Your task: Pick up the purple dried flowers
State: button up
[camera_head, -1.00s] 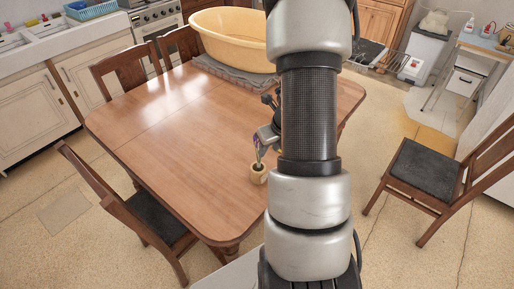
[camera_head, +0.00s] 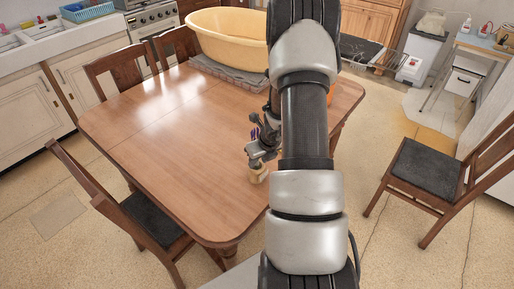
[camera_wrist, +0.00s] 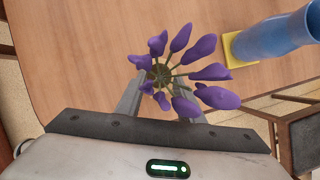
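The purple dried flowers (camera_wrist: 205,72) fan out in the wrist view, seen from above, with their stems meeting near the middle. In the head view they are mostly hidden by my gripper (camera_head: 258,156); only a small purple patch (camera_head: 255,133) shows. A small light pot (camera_head: 257,175) stands on the table below my gripper. In the wrist view my gripper (camera_wrist: 160,88) has its fingers apart, one on each side of the flower cluster. Petals cover part of the right finger, and contact with the stems cannot be made out.
A blue vase-like object (camera_wrist: 272,36) and a yellow square (camera_wrist: 240,52) are right of the flowers in the wrist view. A yellow tub (camera_head: 228,37) stands at the wooden table's (camera_head: 165,135) far end. Chairs surround the table; its left half is clear.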

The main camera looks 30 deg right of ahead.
grip_shut()
jog(key=shift+r, duration=0.1)
